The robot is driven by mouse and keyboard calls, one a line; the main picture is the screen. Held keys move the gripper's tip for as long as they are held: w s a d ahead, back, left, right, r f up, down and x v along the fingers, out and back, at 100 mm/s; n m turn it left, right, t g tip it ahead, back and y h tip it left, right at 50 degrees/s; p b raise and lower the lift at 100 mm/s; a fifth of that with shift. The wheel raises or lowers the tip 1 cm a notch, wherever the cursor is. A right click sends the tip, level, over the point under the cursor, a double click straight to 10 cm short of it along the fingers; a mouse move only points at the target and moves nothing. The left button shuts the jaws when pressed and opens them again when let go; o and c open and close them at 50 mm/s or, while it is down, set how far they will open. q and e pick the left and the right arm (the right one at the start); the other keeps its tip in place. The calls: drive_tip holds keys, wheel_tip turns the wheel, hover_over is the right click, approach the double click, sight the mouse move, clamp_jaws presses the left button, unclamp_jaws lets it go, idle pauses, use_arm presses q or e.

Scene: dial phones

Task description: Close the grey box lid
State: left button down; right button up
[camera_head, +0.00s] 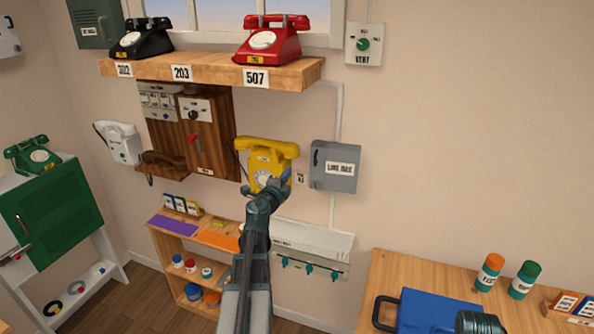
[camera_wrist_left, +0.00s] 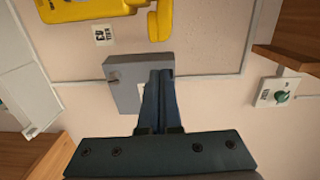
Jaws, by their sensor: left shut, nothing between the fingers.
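The grey box (camera_head: 335,168), labelled LINE BOX, is on the wall right of the yellow phone. Its labelled lid faces outward and looks flat over the box front; a small gap cannot be ruled out. A dark handle shows at its left side. My left gripper (camera_head: 284,180) is shut and empty, in front of the wall by the yellow phone's lower right and left of the box. In the left wrist view the shut fingers (camera_wrist_left: 160,76) overlap the grey box (camera_wrist_left: 123,78) and hide part of it; contact cannot be told.
The yellow phone (camera_head: 268,158) hangs close beside my left gripper. A small plate (camera_head: 299,178) sits between phone and box. A wooden shelf (camera_head: 215,70) with phones is above. A white rack with hooks (camera_head: 315,250) is below. The wall right of the box is clear.

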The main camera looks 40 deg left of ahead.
use_arm(q)
drive_tip(key=shift+s+a, duration=0.15)
drive_tip(key=shift+s, duration=0.65)
drive_tip(key=n+g+y, duration=0.2)
drive_tip(key=n+y, duration=0.1)
drive_tip(key=y, duration=0.1)
approach(315, 161)
drive_tip(key=x, duration=0.7)
drive_tip(key=shift+w+a, duration=0.35)
drive_tip(key=shift+a, duration=0.25)
drive_tip(key=shift+w+a, duration=0.35)
drive_tip(key=shift+a, duration=0.3)
drive_tip(key=shift+s, duration=0.1)
